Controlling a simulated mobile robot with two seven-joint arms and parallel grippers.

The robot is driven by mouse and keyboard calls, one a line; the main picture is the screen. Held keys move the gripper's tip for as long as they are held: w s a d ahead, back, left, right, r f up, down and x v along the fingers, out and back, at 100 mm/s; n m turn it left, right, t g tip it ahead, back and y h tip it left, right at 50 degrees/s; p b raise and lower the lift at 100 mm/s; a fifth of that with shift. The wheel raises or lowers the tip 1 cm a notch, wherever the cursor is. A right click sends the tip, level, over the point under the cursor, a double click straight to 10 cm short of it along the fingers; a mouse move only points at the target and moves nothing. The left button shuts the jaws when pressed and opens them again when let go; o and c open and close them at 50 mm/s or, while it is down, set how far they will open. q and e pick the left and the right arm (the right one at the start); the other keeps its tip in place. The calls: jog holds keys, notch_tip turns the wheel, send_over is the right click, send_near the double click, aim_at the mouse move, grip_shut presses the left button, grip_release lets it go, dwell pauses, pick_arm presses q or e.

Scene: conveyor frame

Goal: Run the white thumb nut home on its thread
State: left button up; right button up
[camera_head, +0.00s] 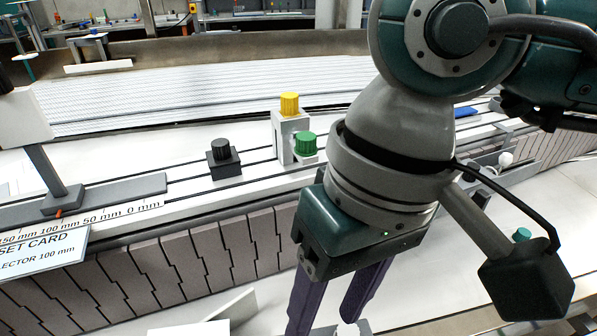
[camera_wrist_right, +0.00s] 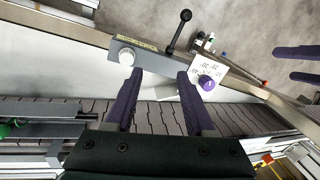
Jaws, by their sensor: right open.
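The white thumb nut (camera_wrist_right: 126,58) is a round white knob on the grey labelled bracket (camera_wrist_right: 155,62) in the right wrist view. Its thread is hidden. My right gripper (camera_wrist_right: 160,75) is open, with its purple fingers apart and nothing between them. The nut lies just beyond the tip of the left-hand finger, not centred between the fingers. In the head view the right gripper (camera_head: 325,318) points down at the bottom edge, with a small white piece (camera_head: 348,328) by one fingertip. Two separated purple fingers of my left gripper (camera_wrist_right: 284,64) show at the wrist view's right edge.
A black ball-ended lever (camera_wrist_right: 180,32) rises beside the bracket. Yellow (camera_head: 289,103), green (camera_head: 306,143) and black knobs (camera_head: 221,150) stand on the conveyor frame.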

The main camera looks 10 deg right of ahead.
aim_at(348, 332)
jog(key=w+d, duration=0.1)
jog(key=d+h, duration=0.1)
jog(key=w+d+n+h, duration=0.1)
jog(key=shift+w+d+f+t, duration=0.3)
jog(key=shift+f, duration=0.05)
notch_tip(348, 332, down, 9)
jog(key=b, duration=0.5)
jog(key=shift+s+r, duration=0.15)
jog(key=shift+r, duration=0.05)
jog(key=shift+c, duration=0.2)
jog(key=shift+r, duration=0.15)
jog(key=shift+c, duration=0.8)
grip_shut()
